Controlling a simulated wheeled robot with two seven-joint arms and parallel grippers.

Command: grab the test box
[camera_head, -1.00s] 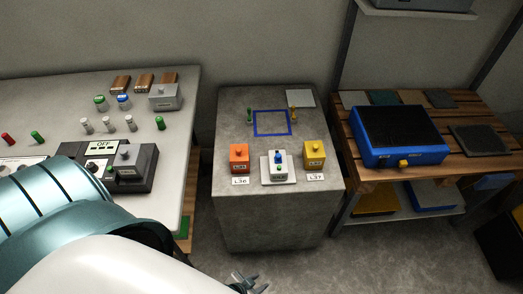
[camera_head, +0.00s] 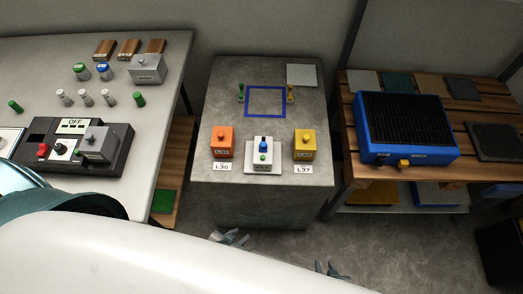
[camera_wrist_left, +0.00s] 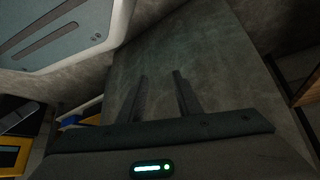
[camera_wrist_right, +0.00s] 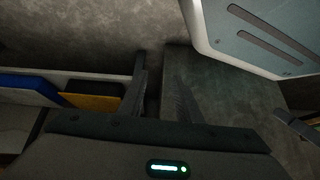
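No label I can read says which box is the test box. A grey stone block holds an orange box (camera_head: 222,143), a yellow box (camera_head: 305,144) and a small white-grey unit (camera_head: 262,158) with a blue knob between them. A grey box with a knob (camera_head: 147,69) stands on the left table, and another grey box (camera_head: 98,145) sits on a black panel marked OFF (camera_head: 75,171). My left gripper (camera_head: 232,238) is low in front of the block, open and empty. My right gripper (camera_head: 328,270) is lower and further right, also open and empty. Both stay apart from every box.
The stone block (camera_head: 215,85) has a blue square outline (camera_head: 279,116) flanked by green and gold pieces. The left table (camera_head: 165,110) holds several small cylinders and wooden blocks. A wooden rack (camera_head: 350,175) on the right carries a blue device (camera_head: 436,155). Bare floor lies before the block.

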